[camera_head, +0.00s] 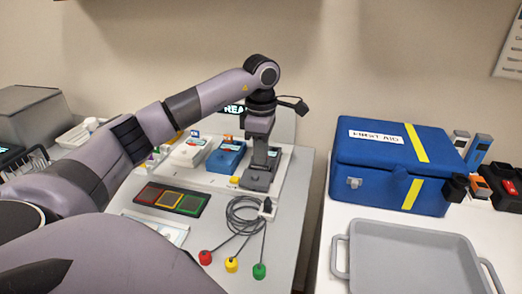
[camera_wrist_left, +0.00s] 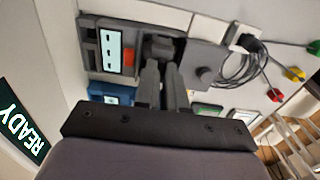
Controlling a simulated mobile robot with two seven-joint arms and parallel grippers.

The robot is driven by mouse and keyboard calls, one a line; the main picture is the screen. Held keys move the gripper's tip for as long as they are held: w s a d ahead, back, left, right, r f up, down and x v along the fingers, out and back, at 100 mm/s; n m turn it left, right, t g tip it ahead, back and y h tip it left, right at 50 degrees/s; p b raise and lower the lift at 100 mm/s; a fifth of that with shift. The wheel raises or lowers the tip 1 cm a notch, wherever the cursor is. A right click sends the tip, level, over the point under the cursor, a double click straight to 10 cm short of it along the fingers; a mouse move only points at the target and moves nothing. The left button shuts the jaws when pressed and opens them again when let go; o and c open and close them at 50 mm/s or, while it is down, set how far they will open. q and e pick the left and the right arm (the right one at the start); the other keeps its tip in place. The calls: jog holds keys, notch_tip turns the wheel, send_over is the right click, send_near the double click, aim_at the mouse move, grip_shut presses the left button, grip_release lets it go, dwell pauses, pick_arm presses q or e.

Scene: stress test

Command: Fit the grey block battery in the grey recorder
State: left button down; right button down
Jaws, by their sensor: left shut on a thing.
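The grey recorder (camera_head: 258,183) lies on the white mat at the back right of the left table. In the wrist view the recorder (camera_wrist_left: 208,56) shows a light screen, an orange-red key and a round knob. My left gripper (camera_head: 261,163) points down over it. In the wrist view the left fingers (camera_wrist_left: 163,68) are shut on a dark grey block, the grey block battery (camera_wrist_left: 162,46). The battery is at the recorder's middle. I cannot tell how deep it sits, as the fingers hide part of it. My right gripper is not in view.
Blue (camera_head: 226,156) and white (camera_head: 188,152) devices stand left of the recorder. A coiled cable (camera_head: 243,212) with red, yellow and green ends lies in front. A dark tray with coloured panels (camera_head: 172,199) is front left. A blue first aid box (camera_head: 388,165) and grey tray (camera_head: 410,262) occupy the right table.

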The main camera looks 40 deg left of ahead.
pick_arm(q)
jog(key=shift+f+b, duration=0.35)
jog(key=shift+f, duration=0.95)
dwell(2.2)
jog(key=c, duration=1.5)
grip_release()
jog(key=shift+r, duration=0.1)
jog(key=shift+r+p, duration=1.85)
jog(key=shift+r, duration=0.1)
jog(key=o, duration=0.6)
jog(key=shift+c, duration=0.2)
jog(key=shift+r, duration=0.15)
